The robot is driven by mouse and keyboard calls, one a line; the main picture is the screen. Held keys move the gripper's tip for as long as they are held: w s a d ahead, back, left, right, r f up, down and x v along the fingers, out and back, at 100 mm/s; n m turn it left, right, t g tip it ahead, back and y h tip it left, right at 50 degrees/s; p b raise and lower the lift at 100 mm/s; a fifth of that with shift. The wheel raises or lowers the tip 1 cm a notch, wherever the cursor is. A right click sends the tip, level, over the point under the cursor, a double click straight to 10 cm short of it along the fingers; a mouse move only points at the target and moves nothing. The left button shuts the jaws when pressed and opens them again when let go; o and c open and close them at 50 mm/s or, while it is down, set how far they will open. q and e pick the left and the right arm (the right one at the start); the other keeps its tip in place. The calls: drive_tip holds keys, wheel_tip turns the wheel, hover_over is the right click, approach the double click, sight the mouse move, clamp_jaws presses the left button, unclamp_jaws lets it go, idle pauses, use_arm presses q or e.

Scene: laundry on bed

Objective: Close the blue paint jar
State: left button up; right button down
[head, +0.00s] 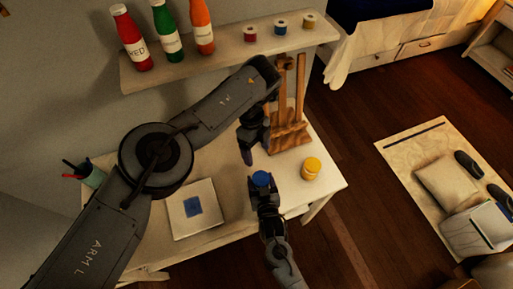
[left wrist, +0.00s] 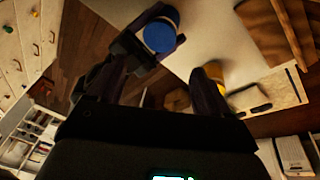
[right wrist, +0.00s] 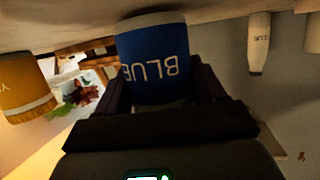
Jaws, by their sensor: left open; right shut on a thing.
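The blue paint jar (head: 262,178) is at the front of the white desk. In the right wrist view the jar (right wrist: 155,60) has a "BLUE" label, upside down there, and sits between the fingers of my right gripper (head: 264,190), which is shut on it. The left wrist view shows the jar's round blue top (left wrist: 158,38); I cannot tell whether this is a lid or paint. My left gripper (head: 247,157) is open and empty, just above and slightly left of the jar in the head view, apart from it. No separate blue lid is clearly visible.
A yellow jar (head: 311,170) stands to the right on the desk (head: 325,187). A wooden easel (head: 290,135) stands behind. The shelf (head: 180,66) holds paint bottles and small spool-like items. A pen cup (head: 91,177) is far left.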

sight(261, 178)
use_arm(q)
drive_tip(key=x, duration=1.1)
drive_tip(key=shift+s+f, duration=0.1)
drive_tip(key=shift+f, duration=0.3)
drive_tip(key=c, duration=1)
drive_tip(key=shift+d+m, duration=0.35)
drive_tip(key=shift+m, duration=0.55)
drive_tip(key=shift+m+y, duration=0.3)
drive_tip(key=shift+a+m, duration=0.2)
drive_tip(key=shift+m, duration=0.2)
drive_tip(key=o, duration=1.2)
